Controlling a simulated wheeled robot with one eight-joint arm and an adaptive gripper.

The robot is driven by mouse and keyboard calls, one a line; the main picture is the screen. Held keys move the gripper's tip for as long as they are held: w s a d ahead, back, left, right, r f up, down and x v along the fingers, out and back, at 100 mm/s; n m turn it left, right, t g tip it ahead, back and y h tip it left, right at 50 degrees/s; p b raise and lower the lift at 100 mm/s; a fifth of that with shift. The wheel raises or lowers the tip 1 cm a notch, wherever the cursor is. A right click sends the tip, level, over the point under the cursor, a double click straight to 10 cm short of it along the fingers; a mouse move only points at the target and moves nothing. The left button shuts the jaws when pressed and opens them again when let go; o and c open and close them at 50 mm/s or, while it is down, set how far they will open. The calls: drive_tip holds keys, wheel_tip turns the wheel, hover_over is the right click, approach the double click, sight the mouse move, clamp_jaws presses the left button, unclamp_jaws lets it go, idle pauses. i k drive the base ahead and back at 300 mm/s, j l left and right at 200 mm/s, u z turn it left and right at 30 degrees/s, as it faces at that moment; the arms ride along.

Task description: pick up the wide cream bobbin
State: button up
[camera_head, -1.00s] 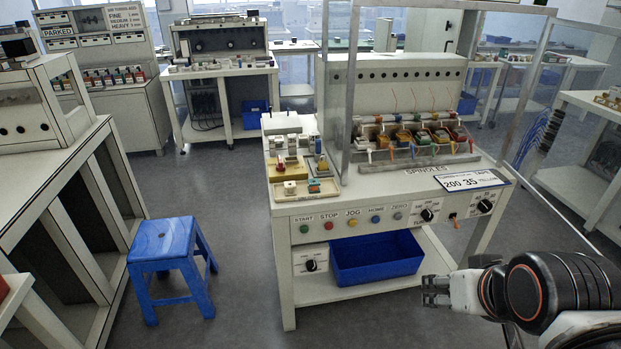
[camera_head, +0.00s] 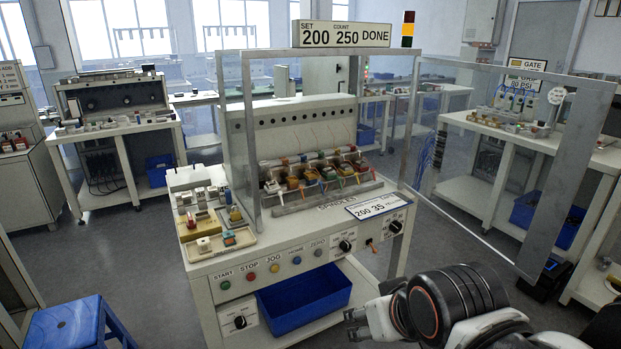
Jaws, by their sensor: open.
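A small cream piece (camera_head: 203,243) sits in the shallow tray (camera_head: 220,250) at the front left of the winding machine's top. It may be the wide cream bobbin, but it is too small to be sure. A teal and orange piece (camera_head: 229,238) lies to its right. Other pale pieces stand in the blocks behind, too small to tell apart. My gripper (camera_head: 352,324) is open and empty at the bottom, low in front of the machine, right of the blue bin and well apart from the tray.
The winding machine (camera_head: 235,273) has a front row of buttons and spindles with coloured bobbins. Its clear framed guard (camera_head: 540,165) swings out to the right. A blue bin (camera_head: 304,303) sits on the lower shelf. A blue stool (camera_head: 65,325) stands at bottom left, with open floor between.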

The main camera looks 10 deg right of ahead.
sight(203, 243)
drive_tip(key=i+j+z, duration=0.1)
drive_tip(key=j, duration=0.25)
drive_tip(key=i+j+z, duration=0.1)
drive_tip(key=i+j, duration=0.2)
drive_tip(key=i+j+z, duration=0.1)
drive_tip(key=j, duration=0.3)
drive_tip(key=i+j+z, duration=0.1)
drive_tip(key=i+j, duration=0.15)
drive_tip(key=i+j+z, duration=0.1)
drive_tip(key=j, duration=0.4)
drive_tip(key=i+j+z, duration=0.1)
drive_tip(key=j, duration=0.3)
drive_tip(key=i, duration=0.1)
